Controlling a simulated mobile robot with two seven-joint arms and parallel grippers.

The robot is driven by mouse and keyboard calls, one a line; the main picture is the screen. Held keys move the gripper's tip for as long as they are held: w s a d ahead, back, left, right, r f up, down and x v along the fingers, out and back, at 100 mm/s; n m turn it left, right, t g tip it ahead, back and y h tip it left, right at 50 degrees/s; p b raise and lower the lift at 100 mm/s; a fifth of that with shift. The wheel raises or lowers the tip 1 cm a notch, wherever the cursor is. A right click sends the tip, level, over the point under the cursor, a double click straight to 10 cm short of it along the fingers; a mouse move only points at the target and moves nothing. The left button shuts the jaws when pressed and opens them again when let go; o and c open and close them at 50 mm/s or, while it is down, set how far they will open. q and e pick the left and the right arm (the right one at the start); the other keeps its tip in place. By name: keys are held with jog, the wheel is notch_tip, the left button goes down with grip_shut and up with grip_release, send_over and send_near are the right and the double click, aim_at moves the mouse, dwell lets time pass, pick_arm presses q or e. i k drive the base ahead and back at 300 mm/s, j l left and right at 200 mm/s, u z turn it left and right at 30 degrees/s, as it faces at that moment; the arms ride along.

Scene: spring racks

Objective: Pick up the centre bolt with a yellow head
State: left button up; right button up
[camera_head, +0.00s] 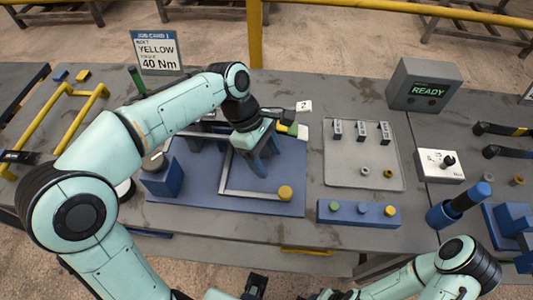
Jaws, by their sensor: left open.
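A yellow bolt head (285,192) shows at the front right corner of a grey frame on the blue fixture plate (290,208). Another yellow piece (283,128) shows beside my left wrist, partly hidden. My left gripper (262,168) is open and points down over the grey frame, behind and left of the corner yellow head. The gripper hides what lies directly beneath it. My right arm (430,280) is low at the bottom right; its fingers cannot be made out clearly.
A grey tray (345,178) with several small parts lies right of the fixture. A box reading READY (424,84) stands behind it. A job card (158,52) reads YELLOW, 40 Nm. Yellow handles (55,118) stand at left.

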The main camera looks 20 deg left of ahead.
aim_at(389, 211)
jog(key=k, duration=1)
